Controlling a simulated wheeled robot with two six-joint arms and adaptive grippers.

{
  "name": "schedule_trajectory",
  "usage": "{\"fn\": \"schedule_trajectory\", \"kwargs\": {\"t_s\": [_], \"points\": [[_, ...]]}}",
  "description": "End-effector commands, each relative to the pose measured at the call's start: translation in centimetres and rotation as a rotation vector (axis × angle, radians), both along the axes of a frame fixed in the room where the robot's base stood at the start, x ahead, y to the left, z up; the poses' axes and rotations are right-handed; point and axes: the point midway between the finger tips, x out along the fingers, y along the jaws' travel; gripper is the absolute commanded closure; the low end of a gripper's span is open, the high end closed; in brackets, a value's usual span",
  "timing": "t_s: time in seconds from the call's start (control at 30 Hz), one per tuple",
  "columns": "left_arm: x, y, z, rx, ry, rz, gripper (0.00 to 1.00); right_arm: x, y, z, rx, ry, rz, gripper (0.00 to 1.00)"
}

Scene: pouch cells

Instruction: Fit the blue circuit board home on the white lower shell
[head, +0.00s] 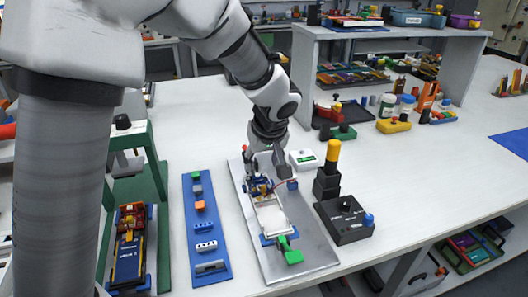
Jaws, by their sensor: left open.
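The white lower shell (271,216) lies on a grey metal plate (303,265) in the middle of the table. Small blue parts (258,188) show at its far end, right under my left gripper. One of them looks like the blue circuit board, but they are too small and too much covered to tell whether it is seated. My left gripper (266,172) points down over the far end of the shell and is open, with its fingers apart. My right gripper is not in view.
A green clamp (290,250) sits at the plate's near end. A blue strip (207,262) with small parts lies to the left. A black box (345,221) and a dark post with a yellow top (333,152) stand to the right. A white box (304,160) is behind.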

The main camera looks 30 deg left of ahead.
Motion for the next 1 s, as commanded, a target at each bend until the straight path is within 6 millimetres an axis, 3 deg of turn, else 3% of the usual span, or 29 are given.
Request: {"fn": "schedule_trajectory", "kwargs": {"t_s": [0.1, 0.23, 1.0], "points": [[-0.6, -0.8, 2.5, 0.002, -0.003, 0.0, 0.45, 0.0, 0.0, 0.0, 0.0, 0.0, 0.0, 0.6], [-1.1, -1.3, 3.9, 0.001, -0.001, 0.0, 0.45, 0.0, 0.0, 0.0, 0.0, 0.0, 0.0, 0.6], [-1.2, -1.4, 4.1, -0.002, 0.001, 0.0, 0.45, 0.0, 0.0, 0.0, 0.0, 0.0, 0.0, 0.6]]}}
